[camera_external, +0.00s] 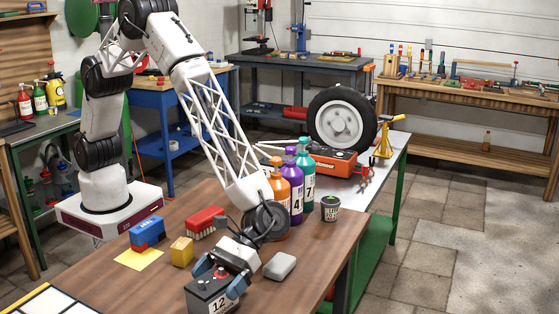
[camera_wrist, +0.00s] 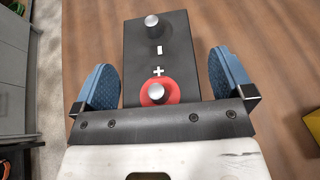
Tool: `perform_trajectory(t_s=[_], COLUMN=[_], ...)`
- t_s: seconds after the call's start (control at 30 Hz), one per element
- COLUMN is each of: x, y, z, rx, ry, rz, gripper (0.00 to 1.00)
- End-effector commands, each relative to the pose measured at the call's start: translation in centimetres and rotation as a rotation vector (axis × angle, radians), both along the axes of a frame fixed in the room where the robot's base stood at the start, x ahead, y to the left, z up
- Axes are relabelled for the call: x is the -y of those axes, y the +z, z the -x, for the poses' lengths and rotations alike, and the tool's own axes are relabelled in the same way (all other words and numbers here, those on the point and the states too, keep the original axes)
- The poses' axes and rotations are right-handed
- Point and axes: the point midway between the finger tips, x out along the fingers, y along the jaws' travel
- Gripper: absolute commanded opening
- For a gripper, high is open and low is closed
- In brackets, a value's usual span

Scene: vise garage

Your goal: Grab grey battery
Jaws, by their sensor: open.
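The battery (camera_external: 209,296) is a dark grey box with a "12" label, standing on the wooden table near its front edge. Its top shows in the wrist view (camera_wrist: 158,62), with a bare metal post by a minus sign and another post on a red ring by a plus sign. My gripper (camera_external: 221,275) is at the battery's top, pointing down. In the wrist view its two blue fingers (camera_wrist: 164,82) are open, one on each side of the battery, with a gap visible on both sides. Whether the fingertips reach below the battery's top is hard to tell.
A light grey block (camera_external: 280,266) lies right of my gripper. A yellow block (camera_external: 182,251), blue block (camera_external: 147,233) and red block (camera_external: 205,221) lie left and behind. Orange (camera_external: 287,195), purple (camera_external: 303,171) and teal (camera_external: 306,165) bottles and a dark can (camera_external: 330,208) stand behind.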

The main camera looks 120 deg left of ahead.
Motion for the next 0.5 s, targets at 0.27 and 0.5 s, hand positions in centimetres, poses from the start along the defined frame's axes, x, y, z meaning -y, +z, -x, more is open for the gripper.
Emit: perform_trajectory(t_s=[0.27, 0.5], x=[-0.03, -0.03], y=[0.01, 0.01], z=[-0.01, -0.01], rx=[0.0, 0.0], ry=[0.0, 0.0], rz=[0.0, 0.0], gripper=[0.99, 0.7])
